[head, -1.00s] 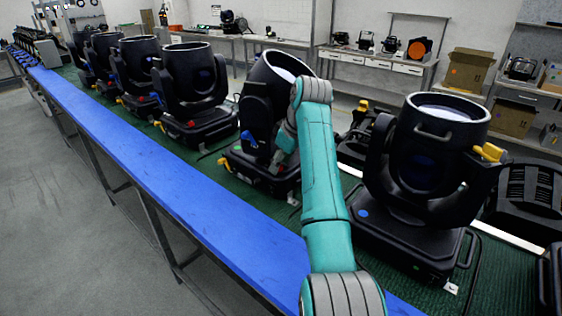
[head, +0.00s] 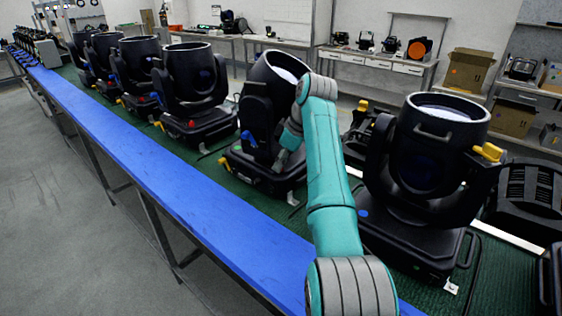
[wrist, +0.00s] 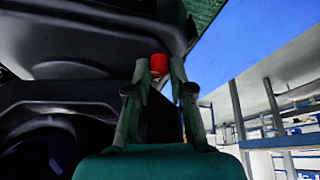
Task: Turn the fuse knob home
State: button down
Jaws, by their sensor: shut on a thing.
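The red fuse knob (wrist: 158,64) shows in the wrist view on the edge of a black lamp base (wrist: 85,35). My gripper (wrist: 160,68) has its two fingers on either side of the knob and is shut on it. The knob's turn angle cannot be read. In the head view, the black moving-head lamp (head: 262,105) stands tilted on the green belt, and my gripper (head: 283,160) reaches low to its base. The knob cannot be made out there.
Another large lamp (head: 425,165) stands close to the right of my arm. Several similar lamps line the green belt (head: 215,148) to the left. A blue rail (head: 170,185) runs along the front, with open floor beyond it.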

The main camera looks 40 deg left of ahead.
dwell(0.3)
jog(key=c, duration=1)
grip_release()
jog(key=shift+c, duration=0.2)
jog(key=v, duration=1.2)
jog(key=shift+w, duration=0.1)
